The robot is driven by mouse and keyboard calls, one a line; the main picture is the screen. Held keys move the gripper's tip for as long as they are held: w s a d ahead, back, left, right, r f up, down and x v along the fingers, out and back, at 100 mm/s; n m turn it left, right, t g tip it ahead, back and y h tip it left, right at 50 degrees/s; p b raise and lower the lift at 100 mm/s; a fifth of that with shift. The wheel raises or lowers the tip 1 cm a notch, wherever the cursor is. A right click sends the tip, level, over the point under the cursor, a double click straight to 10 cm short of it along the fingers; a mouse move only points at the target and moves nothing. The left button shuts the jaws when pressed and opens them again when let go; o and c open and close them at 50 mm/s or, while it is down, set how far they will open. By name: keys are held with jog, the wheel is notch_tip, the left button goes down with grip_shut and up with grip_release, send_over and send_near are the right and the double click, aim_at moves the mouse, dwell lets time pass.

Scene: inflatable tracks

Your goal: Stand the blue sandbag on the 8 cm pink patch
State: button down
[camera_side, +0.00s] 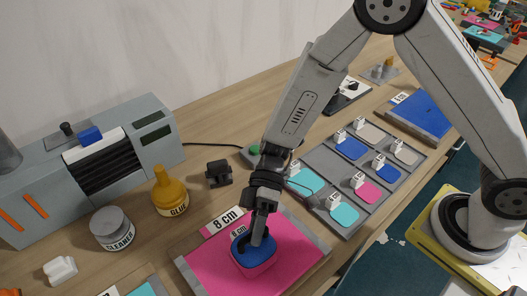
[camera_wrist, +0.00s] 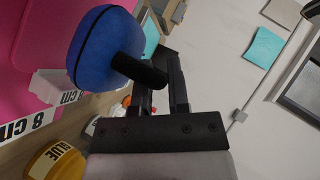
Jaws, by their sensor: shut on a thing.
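The blue sandbag (camera_side: 249,246) is rounded, with a dark seam and a black stub handle, as the wrist view (camera_wrist: 98,42) shows. My gripper (camera_side: 259,236) is shut on the handle; its fingers also show in the wrist view (camera_wrist: 162,82). In the side view, the bag appears over a small rounded pink patch (camera_side: 257,271) with a white 8 cm tag (camera_side: 238,233) beside it. The patch is mostly hidden by the bag. I cannot tell whether the bag touches it. Beneath lies a larger pink sheet (camera_side: 216,275) with an 8 cm strip.
A yellow glue bottle (camera_side: 171,194), a cleaner jar (camera_side: 111,228) and a small black block (camera_side: 218,174) stand to the left. A grey tray (camera_side: 312,161) of several tagged coloured patches lies to the right. A grey machine (camera_side: 166,160) stands at the back left.

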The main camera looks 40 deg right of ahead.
jog(key=shift+f, duration=1.4)
jog(key=shift+f, duration=0.1)
jog(key=c, duration=0.6)
grip_release()
jog(key=shift+f, duration=0.1)
jog(key=v, duration=1.2)
jog(key=shift+d, duration=0.1)
